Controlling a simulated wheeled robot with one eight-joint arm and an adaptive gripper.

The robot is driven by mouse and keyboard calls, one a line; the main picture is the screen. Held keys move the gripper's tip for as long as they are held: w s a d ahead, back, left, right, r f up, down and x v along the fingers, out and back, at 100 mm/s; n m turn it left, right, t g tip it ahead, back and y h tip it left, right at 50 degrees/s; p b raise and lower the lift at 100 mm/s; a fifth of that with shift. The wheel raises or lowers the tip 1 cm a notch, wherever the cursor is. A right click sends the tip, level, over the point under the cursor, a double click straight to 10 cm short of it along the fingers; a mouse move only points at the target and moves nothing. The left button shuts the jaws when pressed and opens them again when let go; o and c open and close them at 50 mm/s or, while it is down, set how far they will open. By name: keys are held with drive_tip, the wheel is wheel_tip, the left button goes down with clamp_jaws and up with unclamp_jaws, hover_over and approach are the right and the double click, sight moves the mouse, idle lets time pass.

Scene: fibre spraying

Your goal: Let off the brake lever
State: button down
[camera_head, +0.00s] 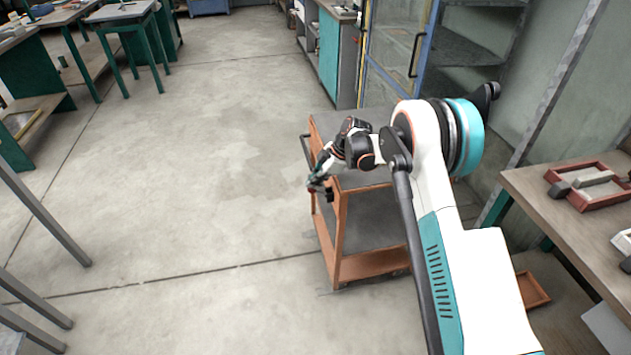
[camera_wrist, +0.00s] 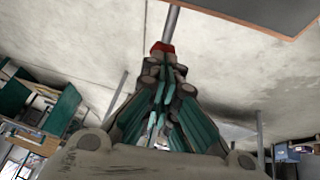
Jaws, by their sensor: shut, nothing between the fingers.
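An orange trolley (camera_head: 340,235) with grey shelves stands on the floor in the head view. My gripper (camera_head: 318,184) is low beside the trolley's left side, near its top shelf. In the wrist view my gripper (camera_wrist: 164,72) has its fingers drawn together, with nothing seen between them. Just beyond the fingertips is a red end piece (camera_wrist: 162,47) on a grey rod (camera_wrist: 171,22), which looks like the brake lever. I cannot tell whether the fingertips touch it. In the head view the lever cannot be made out behind my gripper.
A workbench (camera_head: 540,205) with a red tray (camera_head: 590,186) stands at the right. A blue-framed cabinet (camera_head: 400,50) is behind the trolley. Green-legged tables (camera_head: 125,12) stand at the upper left. The floor (camera_head: 180,200) left of the trolley is clear.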

drive_tip(key=shift+s+a+f+t+h, duration=0.15)
drive_tip(key=shift+a+f+h, duration=0.2)
drive_tip(key=shift+a+h, duration=0.2)
drive_tip(key=shift+s+a+f+t+h, duration=0.15)
drive_tip(key=shift+a+f+h, duration=0.25)
drive_tip(key=shift+h, duration=0.25)
wheel_tip(320, 180, down, 9)
drive_tip(key=a+t+h+b, duration=0.1)
drive_tip(key=a+h+b, duration=0.1)
drive_tip(key=h+b, duration=0.2)
drive_tip(key=shift+s+a+r+n+t+h+b, duration=0.2)
drive_tip(key=shift+s+n+t+h+b, duration=0.15)
drive_tip(key=shift+h, duration=0.85)
drive_tip(key=shift+f, duration=0.25)
drive_tip(key=shift+r, duration=0.15)
drive_tip(key=s+a+r+p, duration=0.4)
drive_tip(key=a+r, duration=0.3)
drive_tip(key=r, duration=0.4)
drive_tip(key=shift+s, duration=0.2)
drive_tip(key=shift+a, duration=0.1)
